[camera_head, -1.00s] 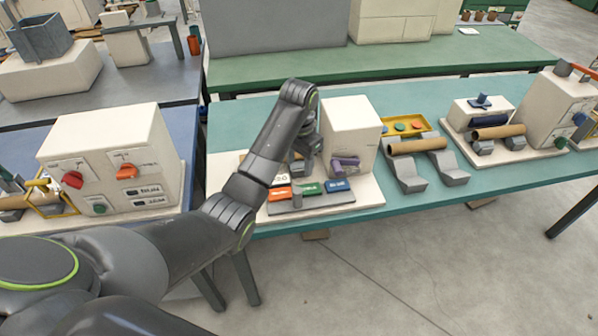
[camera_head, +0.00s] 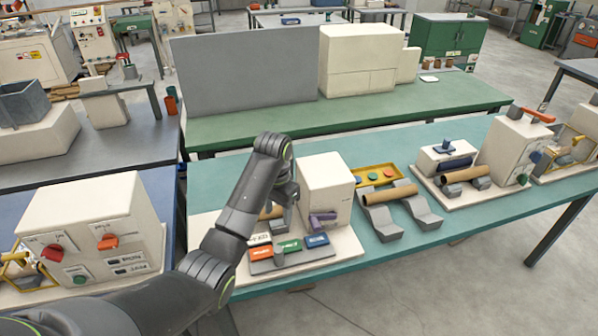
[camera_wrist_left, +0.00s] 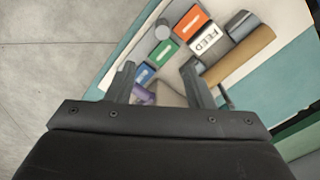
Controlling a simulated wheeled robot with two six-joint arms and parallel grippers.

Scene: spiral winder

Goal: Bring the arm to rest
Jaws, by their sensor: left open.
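My left arm comes in from the lower left in the head view. Its gripper (camera_head: 285,200) points down over the white winder base, just left of the white machine box (camera_head: 325,188) with a purple lever (camera_head: 322,222). In the left wrist view its two fingers (camera_wrist_left: 155,78) stand apart with nothing held between them. Below them lies a panel with an orange block (camera_wrist_left: 190,22), a green block (camera_wrist_left: 163,52), a blue block (camera_wrist_left: 143,74) and a white FEED label (camera_wrist_left: 208,41). A brown tube (camera_wrist_left: 238,56) lies beside the panel. My right gripper is not visible.
The teal table (camera_head: 440,222) also holds grey cradles with a brown tube (camera_head: 388,196), a yellow tray (camera_head: 388,173) and another white machine (camera_head: 515,150). A white control box (camera_head: 90,235) stands at left. Grey floor is clear at front right.

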